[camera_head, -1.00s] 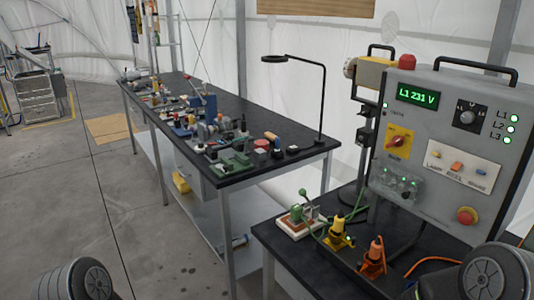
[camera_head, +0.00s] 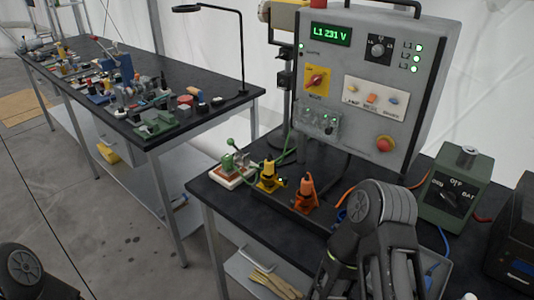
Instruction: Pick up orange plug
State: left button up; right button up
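The orange plug (camera_head: 306,194) stands upright on the black top of the near bench (camera_head: 232,205), to the right of a yellow plug (camera_head: 268,176). It is in front of the grey power panel and nothing covers it. My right arm shows at the lower right, close to the right of the orange plug and nearer to the camera, apart from it in the picture. I see no fingertips of my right gripper. Only a rounded joint of my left arm shows in the lower left corner; its gripper is out of view.
A green plug (camera_head: 229,162) sits on a white-edged base left of the yellow plug. The grey panel (camera_head: 360,80) rises behind. A green box with a dial (camera_head: 455,190) and a black case (camera_head: 512,245) stand right. A cluttered long bench (camera_head: 215,105) is at the left.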

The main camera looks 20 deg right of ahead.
aim_at(306, 184)
jog(key=z, duration=0.6)
jog(key=i+j+z, duration=0.1)
jog(key=j+z, duration=1.15)
jog(key=j, duration=0.35)
jog(key=k+j+z, duration=0.1)
jog(key=j, duration=0.2)
jog(key=k+j, duration=0.1)
jog(key=j, duration=0.25)
